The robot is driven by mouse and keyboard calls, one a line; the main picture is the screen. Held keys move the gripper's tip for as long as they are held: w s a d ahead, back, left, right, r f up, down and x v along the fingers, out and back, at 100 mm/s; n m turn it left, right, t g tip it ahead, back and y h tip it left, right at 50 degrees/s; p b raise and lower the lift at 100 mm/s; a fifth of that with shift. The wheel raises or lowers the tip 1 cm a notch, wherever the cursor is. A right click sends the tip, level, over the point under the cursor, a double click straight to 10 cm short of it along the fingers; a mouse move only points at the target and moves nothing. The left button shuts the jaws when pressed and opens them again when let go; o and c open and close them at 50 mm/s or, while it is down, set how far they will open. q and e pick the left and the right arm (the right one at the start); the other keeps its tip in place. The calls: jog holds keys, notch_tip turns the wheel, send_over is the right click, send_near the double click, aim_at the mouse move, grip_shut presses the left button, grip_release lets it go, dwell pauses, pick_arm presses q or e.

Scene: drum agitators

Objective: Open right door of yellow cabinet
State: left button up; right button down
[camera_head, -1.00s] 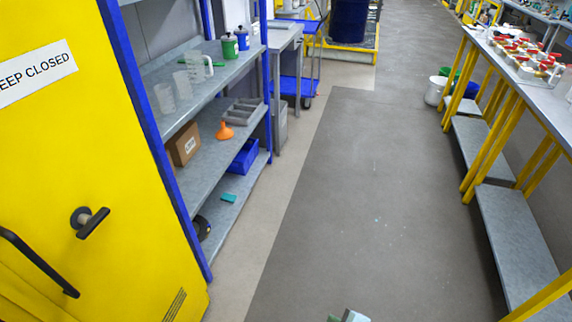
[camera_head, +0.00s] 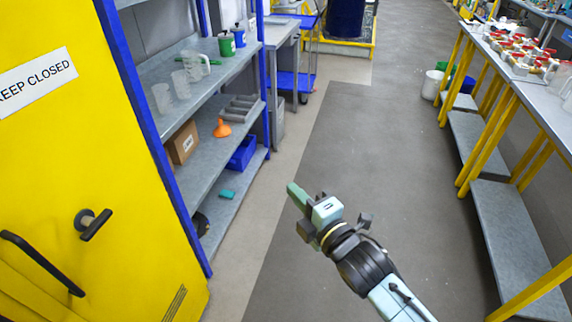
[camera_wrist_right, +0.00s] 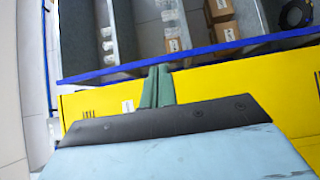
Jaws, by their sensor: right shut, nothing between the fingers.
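The yellow cabinet (camera_head: 60,155) fills the left of the head view, with a KEEP CLOSED sign on its face. A black turning handle (camera_head: 94,224) and a long black bar handle (camera_head: 40,262) are on this face. No door gap shows. My right gripper (camera_head: 293,192) is shut and empty, out over the floor to the right of the cabinet and apart from it. In the right wrist view its green fingers (camera_wrist_right: 158,75) show together in front of the yellow cabinet (camera_wrist_right: 245,85). No handle shows there. My left gripper is out of view.
A blue-framed grey shelf (camera_head: 215,85) with beakers, a cardboard box (camera_head: 184,142), an orange funnel (camera_head: 222,128) and a blue bin (camera_head: 242,152) stands beside the cabinet. A yellow-legged workbench (camera_head: 490,150) lines the right. The grey floor between is clear.

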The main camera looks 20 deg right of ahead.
jog(key=w, duration=0.9)
jog(key=shift+d, duration=0.25)
dwell(1.1)
